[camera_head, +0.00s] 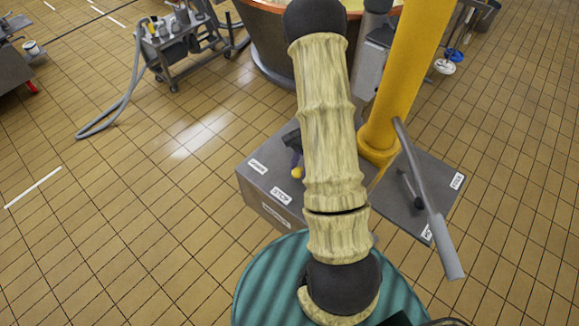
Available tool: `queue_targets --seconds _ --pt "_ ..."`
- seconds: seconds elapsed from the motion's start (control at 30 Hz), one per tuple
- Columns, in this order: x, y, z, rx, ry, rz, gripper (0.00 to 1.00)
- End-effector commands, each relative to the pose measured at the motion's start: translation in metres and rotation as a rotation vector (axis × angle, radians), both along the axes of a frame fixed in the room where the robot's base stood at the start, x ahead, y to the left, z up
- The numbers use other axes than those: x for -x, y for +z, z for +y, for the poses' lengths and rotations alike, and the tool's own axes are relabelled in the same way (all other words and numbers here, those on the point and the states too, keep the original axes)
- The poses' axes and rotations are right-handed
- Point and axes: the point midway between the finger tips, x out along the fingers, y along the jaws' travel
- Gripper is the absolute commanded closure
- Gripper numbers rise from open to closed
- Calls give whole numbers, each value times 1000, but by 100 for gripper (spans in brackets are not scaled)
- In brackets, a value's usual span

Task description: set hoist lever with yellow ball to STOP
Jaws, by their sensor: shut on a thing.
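The hoist lever's yellow ball (297,173) shows just left of my arm, above the grey control box (250,195). The white STOP label (281,195) is on the box, just left of and below the ball. A dark part of my gripper (293,142) shows at the ball's upper side; it is shut on the lever. Most of the gripper and the lever's rod are hidden behind my pale arm. A second label (258,167), too small to read surely, lies further left on the box.
A copper vat (262,8) is behind. A cart (185,45) with a hose is back left. The left floor is clear.

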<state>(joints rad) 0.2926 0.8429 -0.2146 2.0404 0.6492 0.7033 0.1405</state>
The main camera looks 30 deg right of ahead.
Motion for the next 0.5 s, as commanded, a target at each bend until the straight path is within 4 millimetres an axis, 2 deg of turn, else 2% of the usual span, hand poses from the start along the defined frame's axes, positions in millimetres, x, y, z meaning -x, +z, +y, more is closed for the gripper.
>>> queue_targets --seconds 0.5 --pt "4 1 -9 2 5 0 100"
